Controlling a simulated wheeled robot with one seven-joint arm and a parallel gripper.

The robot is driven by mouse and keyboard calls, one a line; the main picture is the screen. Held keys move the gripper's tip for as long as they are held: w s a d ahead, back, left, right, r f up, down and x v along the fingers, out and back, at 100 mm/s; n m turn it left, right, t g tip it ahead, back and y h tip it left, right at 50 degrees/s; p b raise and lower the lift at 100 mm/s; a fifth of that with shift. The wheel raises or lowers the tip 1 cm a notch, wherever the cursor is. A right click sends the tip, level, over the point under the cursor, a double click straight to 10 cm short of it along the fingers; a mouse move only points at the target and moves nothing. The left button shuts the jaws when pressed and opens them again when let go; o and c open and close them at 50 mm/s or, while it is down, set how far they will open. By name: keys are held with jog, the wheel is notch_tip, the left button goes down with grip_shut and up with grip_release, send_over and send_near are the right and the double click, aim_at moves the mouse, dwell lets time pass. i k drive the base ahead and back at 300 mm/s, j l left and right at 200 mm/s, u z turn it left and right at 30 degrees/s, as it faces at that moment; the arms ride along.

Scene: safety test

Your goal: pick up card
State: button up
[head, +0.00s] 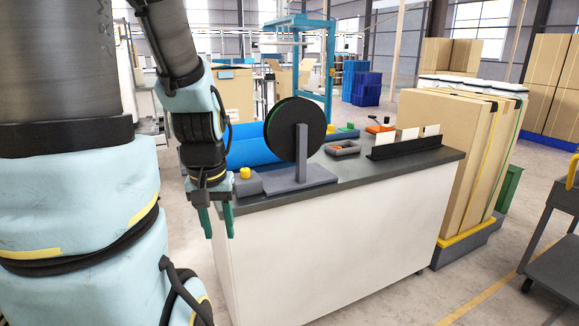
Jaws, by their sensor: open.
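Three pale cards stand in a black slotted holder (405,148) near the right end of the counter. They are the left card (389,138), the middle card (410,134) and the right card (431,130). Which one the task means I cannot tell. My gripper (217,221) points down with its two green fingers apart and empty. It hangs by the counter's left end, well to the left of the cards and apart from them.
The grey-topped counter (420,162) carries a black reel on a stand (303,150), a yellow button on a grey box (245,174) and a small grey tray (342,148). Large cartons (440,130) stand close behind its right end. A grey cart (555,240) is at right.

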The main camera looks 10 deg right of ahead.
aim_at(408, 134)
jog(key=i+l+u, duration=0.1)
jog(key=l+u, duration=0.15)
jog(key=l, duration=1)
jog(key=l+u, duration=0.25)
jog(key=l, duration=1)
jog(key=k+l+u, duration=0.1)
jog(key=l+u, duration=0.35)
jog(key=l, duration=1.5)
jog(key=i+l+u, duration=0.1)
jog(key=l, duration=0.25)
jog(key=i+l+u, duration=0.1)
jog(key=i+l, duration=0.15)
jog(key=l, duration=0.15)
